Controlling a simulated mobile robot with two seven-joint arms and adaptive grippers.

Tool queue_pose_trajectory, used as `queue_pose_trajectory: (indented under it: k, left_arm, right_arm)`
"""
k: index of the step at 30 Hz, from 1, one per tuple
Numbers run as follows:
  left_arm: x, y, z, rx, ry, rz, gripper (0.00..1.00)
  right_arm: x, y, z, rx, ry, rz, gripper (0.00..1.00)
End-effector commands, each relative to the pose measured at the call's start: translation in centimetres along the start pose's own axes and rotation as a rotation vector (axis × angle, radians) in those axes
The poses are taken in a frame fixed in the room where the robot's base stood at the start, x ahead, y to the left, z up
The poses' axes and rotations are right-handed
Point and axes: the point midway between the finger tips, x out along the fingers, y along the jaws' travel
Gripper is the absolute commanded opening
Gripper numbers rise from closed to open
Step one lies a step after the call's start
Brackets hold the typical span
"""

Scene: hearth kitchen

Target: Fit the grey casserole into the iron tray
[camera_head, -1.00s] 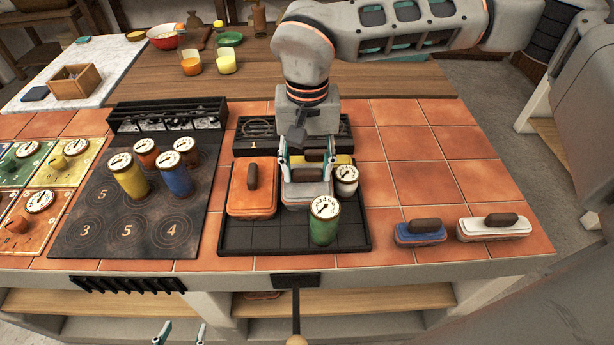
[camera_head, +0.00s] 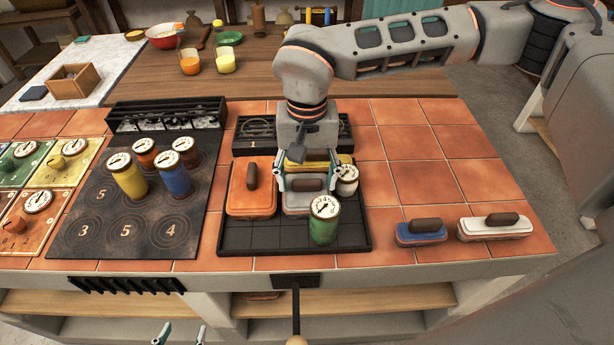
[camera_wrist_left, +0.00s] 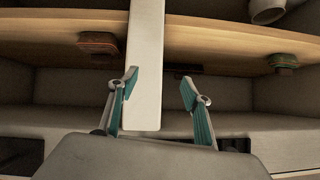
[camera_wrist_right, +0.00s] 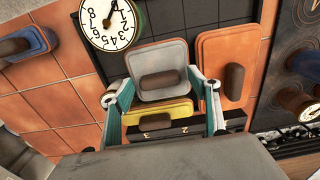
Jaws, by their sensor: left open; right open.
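The grey casserole (camera_head: 298,206), with a brown handle, sits level within the iron tray (camera_head: 262,238), right of the orange casserole (camera_head: 250,202) and in front of the yellow one (camera_head: 342,160). It also shows in the right wrist view (camera_wrist_right: 160,58). My right gripper (camera_head: 307,181) is open above it, with one finger on each side of its handle and apart from it. In the right wrist view my right gripper's fingers (camera_wrist_right: 165,92) are spread and hold nothing. My left gripper (camera_head: 180,334) is open and empty, low in front of the counter; its wrist view shows shelves.
A green canister (camera_head: 323,228) and a white-and-brown one (camera_head: 346,182) stand in the tray. Blue (camera_head: 420,236) and white (camera_head: 495,230) casseroles lie on tiles to the right. A dark board (camera_head: 130,225) with several canisters is at left. The tray's front left is bare.

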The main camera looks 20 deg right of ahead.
Motion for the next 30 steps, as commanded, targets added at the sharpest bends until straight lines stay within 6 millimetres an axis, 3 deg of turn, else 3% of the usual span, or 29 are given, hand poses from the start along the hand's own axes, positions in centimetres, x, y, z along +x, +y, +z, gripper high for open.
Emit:
queue_pose_trajectory:
  k: [5,21,30]
  left_arm:
    - [-0.1,0.0,-0.2,0.0,0.002,0.0,0.49]
    - [-0.4,0.2,-0.3,-0.008,-0.003,0.006,0.49]
    - [-0.5,0.3,-0.3,-0.01,-0.003,0.007,0.49]
  right_arm:
    - [-1.3,-0.1,-0.1,-0.001,0.003,-0.002,0.61]
    - [-11.1,0.0,-0.1,0.001,0.003,-0.001,0.61]
    - [-12.3,0.0,0.0,0.0,0.0,-0.001,0.61]
